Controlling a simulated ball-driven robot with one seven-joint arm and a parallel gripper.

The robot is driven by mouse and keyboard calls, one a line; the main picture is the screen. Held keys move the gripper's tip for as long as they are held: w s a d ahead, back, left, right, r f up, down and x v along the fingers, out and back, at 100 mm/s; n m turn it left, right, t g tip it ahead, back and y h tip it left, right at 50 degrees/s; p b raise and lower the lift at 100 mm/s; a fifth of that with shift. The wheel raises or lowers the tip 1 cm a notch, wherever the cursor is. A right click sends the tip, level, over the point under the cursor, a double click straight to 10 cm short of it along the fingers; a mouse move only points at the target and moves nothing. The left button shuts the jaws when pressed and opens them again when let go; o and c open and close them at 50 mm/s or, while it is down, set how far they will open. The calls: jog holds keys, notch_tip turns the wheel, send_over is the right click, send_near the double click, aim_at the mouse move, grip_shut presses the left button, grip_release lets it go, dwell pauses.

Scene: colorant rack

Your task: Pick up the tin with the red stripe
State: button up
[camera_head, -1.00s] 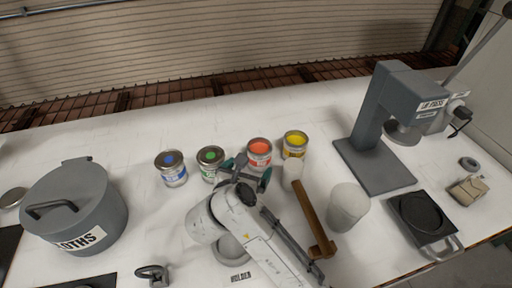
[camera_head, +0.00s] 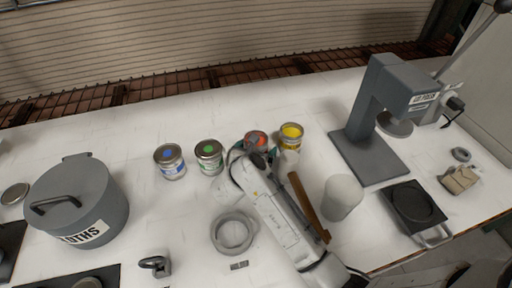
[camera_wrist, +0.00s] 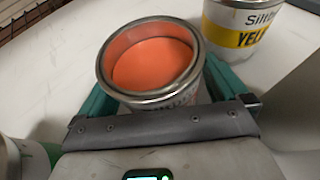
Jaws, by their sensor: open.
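The tin with red-orange contents (camera_head: 256,136) stands upright third from the left in the row of tins, partly covered by my gripper (camera_head: 251,153). In the wrist view this open-topped tin (camera_wrist: 150,62) sits between the teal fingers of my gripper (camera_wrist: 157,80), one finger on each side. The jaws are open around it; I cannot tell whether either finger touches it. Its stripe is mostly hidden by the palm edge and fingers. The yellow tin (camera_head: 291,136) is close on the right; it shows a yellow stripe in the wrist view (camera_wrist: 240,28).
A green tin (camera_head: 209,157) and a blue tin (camera_head: 170,161) stand to the left. A pot (camera_head: 78,203) stands left, a press (camera_head: 372,130) right.

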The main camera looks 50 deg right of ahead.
jog(key=shift+c, duration=0.4)
jog(key=c, duration=0.9)
jog(key=shift+c, duration=0.6)
jog(key=shift+r, duration=0.3)
